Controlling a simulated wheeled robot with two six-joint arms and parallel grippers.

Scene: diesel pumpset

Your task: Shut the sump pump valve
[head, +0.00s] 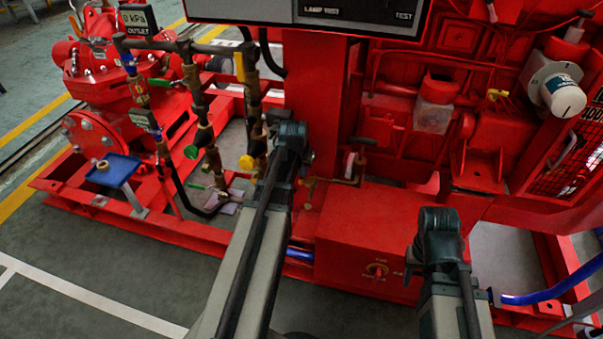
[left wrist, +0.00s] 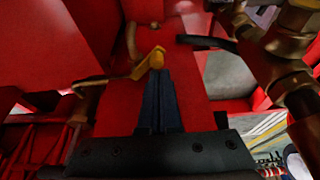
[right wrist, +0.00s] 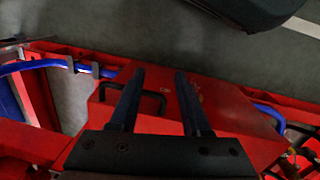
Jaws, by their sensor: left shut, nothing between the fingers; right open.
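A small yellow valve lever (left wrist: 150,62) on a thin brass pipe (left wrist: 112,80) shows in the left wrist view, against a red panel. It appears to be the sump pump valve. In the head view the brass fitting (head: 308,186) shows just right of my left arm, partly hidden by it. My right gripper (right wrist: 160,72) is open and empty above the red box (right wrist: 155,92).
A hand pump with a dark T-handle (head: 364,142) stands right of the brass fitting. Brass piping with a green valve (head: 191,152) is left of my left arm. A blue hose (head: 545,298) runs at the lower right. The floor at front left is clear.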

